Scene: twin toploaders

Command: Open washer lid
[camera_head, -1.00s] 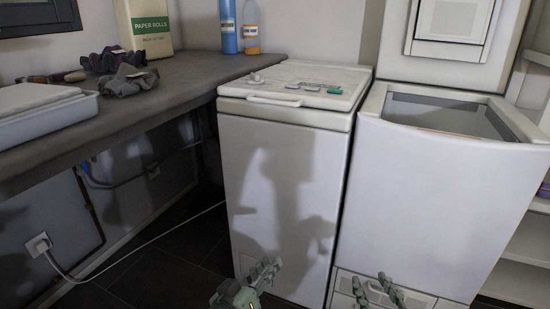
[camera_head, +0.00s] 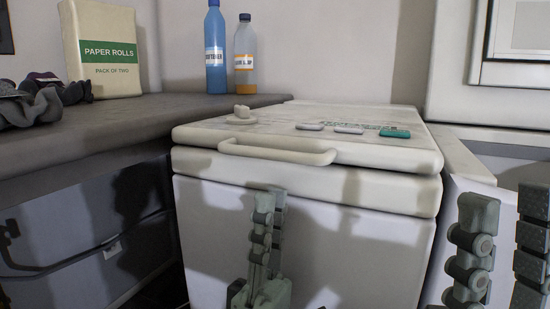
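The white top-loading washer (camera_head: 300,245) stands in the middle, with its lid (camera_head: 380,158) down and closed. A pale bar handle (camera_head: 276,152) runs along the lid's front edge. My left gripper (camera_head: 270,200) points up in front of the washer, below and apart from the handle. Its fingers overlap from this angle, so its opening is unclear. My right gripper (camera_head: 505,210) is at the lower right, its fingers apart and nothing between them.
A dark counter (camera_head: 130,120) adjoins the washer on the left, holding a paper rolls pack (camera_head: 105,55), a blue bottle (camera_head: 215,50), an orange-labelled bottle (camera_head: 245,55) and crumpled dark cloth (camera_head: 40,100). A second machine (camera_head: 475,160) stands close on the right.

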